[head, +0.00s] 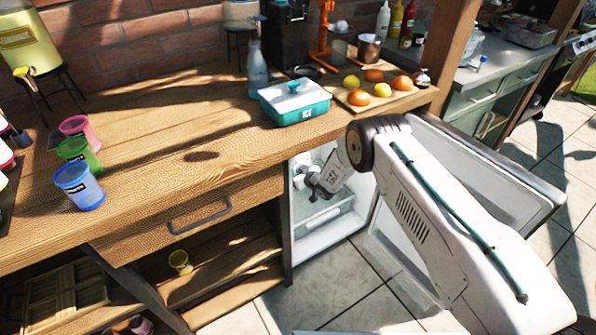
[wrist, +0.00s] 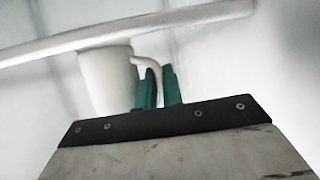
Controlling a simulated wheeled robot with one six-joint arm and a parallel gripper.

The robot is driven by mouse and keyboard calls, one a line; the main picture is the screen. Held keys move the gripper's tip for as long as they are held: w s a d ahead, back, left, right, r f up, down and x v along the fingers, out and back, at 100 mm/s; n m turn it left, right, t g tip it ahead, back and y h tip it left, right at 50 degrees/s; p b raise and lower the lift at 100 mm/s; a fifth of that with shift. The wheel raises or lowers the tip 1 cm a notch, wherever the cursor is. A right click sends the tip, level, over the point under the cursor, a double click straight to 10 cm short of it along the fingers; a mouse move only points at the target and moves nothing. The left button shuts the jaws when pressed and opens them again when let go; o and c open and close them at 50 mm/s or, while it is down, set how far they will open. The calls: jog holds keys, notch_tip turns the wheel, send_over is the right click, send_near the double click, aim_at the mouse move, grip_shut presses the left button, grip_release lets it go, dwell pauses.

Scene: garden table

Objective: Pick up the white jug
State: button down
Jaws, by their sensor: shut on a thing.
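The white jug (wrist: 105,78) shows in the wrist view with its handle toward the right. My gripper (wrist: 160,84) has its green fingers on either side of the jug's handle and is shut on it. The jug looks upright, just under a pale shelf edge (wrist: 130,32) that crosses the view. In the head view my arm reaches into the open fridge under the counter, with the gripper (head: 314,180) inside it. I cannot clearly make out the jug in the head view.
The fridge door (head: 395,250) stands open beside my arm. A clear drawer (head: 325,217) sits low in the fridge. Above, the wooden counter (head: 190,110) holds a teal ice box (head: 295,108), a bottle (head: 257,72), a fruit board and colored cups on the left.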

jog(key=shift+r, duration=0.15)
jog(key=shift+w+r, duration=0.1)
jog(key=shift+r, duration=1.55)
jog(key=s+d, duration=0.3)
jog(key=d, duration=0.4)
jog(key=s+d+r, duration=0.1)
jog(key=s+d, duration=0.1)
jog(key=d, duration=0.6)
jog(key=shift+s+r, duration=0.2)
jog(key=shift+s, duration=0.2)
jog(key=shift+r, duration=0.1)
